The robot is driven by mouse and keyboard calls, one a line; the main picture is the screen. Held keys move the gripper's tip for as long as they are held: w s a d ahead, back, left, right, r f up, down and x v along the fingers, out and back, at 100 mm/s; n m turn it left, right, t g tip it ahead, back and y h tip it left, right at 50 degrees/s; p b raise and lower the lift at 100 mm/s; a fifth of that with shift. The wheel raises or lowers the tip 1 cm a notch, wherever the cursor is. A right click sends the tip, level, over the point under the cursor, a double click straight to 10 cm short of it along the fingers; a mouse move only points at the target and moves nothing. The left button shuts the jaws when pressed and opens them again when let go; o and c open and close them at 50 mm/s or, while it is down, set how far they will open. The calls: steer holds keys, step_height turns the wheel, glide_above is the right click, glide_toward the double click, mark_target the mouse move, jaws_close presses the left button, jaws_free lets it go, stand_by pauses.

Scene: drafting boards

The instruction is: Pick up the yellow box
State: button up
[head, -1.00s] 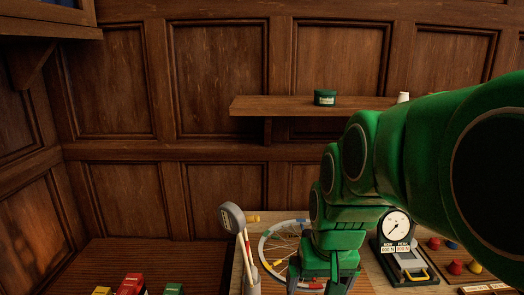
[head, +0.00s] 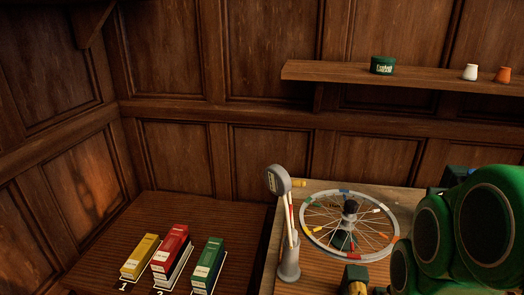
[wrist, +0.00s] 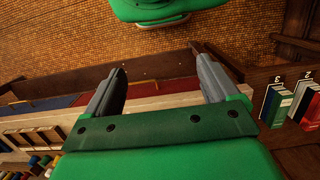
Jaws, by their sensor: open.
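The yellow box (head: 140,257) stands on the low brown wooden surface at the left in the head view, at the spot marked 1. It is long and narrow with a pale label on its front. The red box (head: 171,249) is just right of it, and the green box (head: 207,264) is right of that. My gripper (wrist: 161,73) shows in the wrist view with its two grey fingers apart and nothing between them. It is away from the yellow box, which is outside the wrist view. The green box (wrist: 277,105) and red box (wrist: 305,103) show at that view's right edge.
My green arm fills the lower right. A shelf (head: 420,84) with small jars is on the panelled wall. The surface behind the boxes is clear.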

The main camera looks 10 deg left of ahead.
steer(key=w+a+r+h, duration=0.15)
steer(key=w+a, duration=0.25)
steer(key=w, duration=0.4)
steer(key=w+a+r, duration=0.2)
steer(key=w+a, duration=0.1)
steer(key=w, duration=0.6)
steer(key=t+y, duration=0.2)
steer(key=t, duration=0.4)
glide_above(140, 251)
steer(key=s, duration=0.4)
steer(key=shift+h, duration=0.25)
steer(key=f, duration=2)
steer(key=d+f, duration=0.1)
steer(key=f, duration=0.8)
steer(key=shift+w+f, duration=0.25)
steer(key=shift+f, duration=0.15)
steer(key=shift+a+f, duration=0.25)
steer(key=shift+f, duration=0.05)
steer(key=shift+w+a+x, duration=0.1)
steer(key=shift+w+x, duration=0.05)
steer(key=shift+x, duration=1.75)
steer(key=shift+w+a+x, duration=0.1)
steer(key=shift+w+x, duration=0.05)
steer(key=shift+x, duration=1.7)
steer(key=shift+r, duration=0.15)
steer(key=shift+c, duration=0.3)
